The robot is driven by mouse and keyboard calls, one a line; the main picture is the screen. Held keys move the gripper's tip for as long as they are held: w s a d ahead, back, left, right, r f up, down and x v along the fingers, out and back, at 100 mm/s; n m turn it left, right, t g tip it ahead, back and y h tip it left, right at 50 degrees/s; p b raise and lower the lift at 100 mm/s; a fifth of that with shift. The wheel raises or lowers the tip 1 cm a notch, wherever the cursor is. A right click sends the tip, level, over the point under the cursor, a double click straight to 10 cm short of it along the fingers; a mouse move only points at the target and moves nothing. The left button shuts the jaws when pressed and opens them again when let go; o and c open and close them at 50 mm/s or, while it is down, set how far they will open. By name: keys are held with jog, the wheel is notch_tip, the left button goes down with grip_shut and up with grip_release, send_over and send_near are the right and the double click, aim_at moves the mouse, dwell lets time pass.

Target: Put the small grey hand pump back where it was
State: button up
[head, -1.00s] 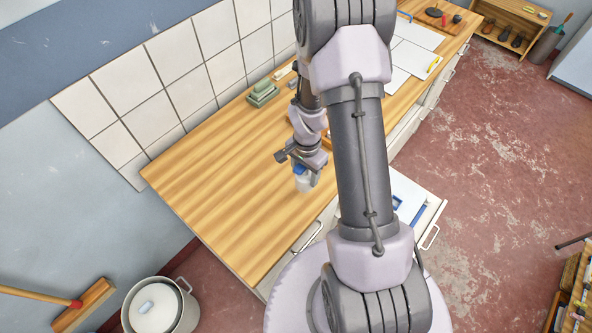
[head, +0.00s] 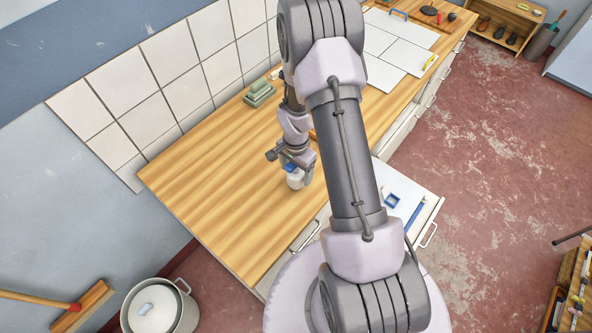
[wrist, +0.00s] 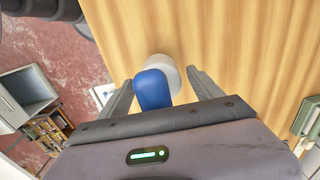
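A small pale white-grey bottle (head: 295,181) with a blue top stands on the wooden counter (head: 215,190) near its front edge. In the wrist view its blue top (wrist: 153,90) lies between my fingers, with the round pale body (wrist: 172,72) beyond. My gripper (head: 289,165) is open around it. The fingers (wrist: 160,88) are spread wider than the bottle, with a clear gap on the right side and the left finger close to the blue top. I cannot tell whether this bottle is the grey hand pump; no other pump shows clearly.
Green blocks (head: 259,95) lie by the tiled wall. Pale sheets (head: 400,48) cover the counter's far end. An open drawer (head: 432,205) with blue items sits right of my arm. A lidded pot (head: 183,318) stands on the floor. The counter's left part is clear.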

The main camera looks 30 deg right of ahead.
jog(key=shift+r+p, duration=0.35)
jog(key=shift+r, duration=0.05)
notch_tip(320, 180, up, 13)
jog(key=shift+w+a+f, duration=0.1)
jog(key=shift+a, duration=0.05)
jog(key=s+a+r+n+t, duration=0.1)
jog(key=a+r+n+t, duration=0.2)
jog(key=r, duration=0.8)
jog(key=s+a+r+n+t+y, duration=0.2)
jog(key=s+a+r+n, duration=0.4)
jog(key=s+a+r, duration=0.7)
jog(key=s+r, duration=0.1)
jog(key=s, duration=0.2)
jog(key=shift+s+r+n+t, duration=0.25)
jog(key=shift+r+n+t, duration=0.05)
jog(key=shift+r+t, duration=0.1)
jog(key=shift+f, duration=0.1)
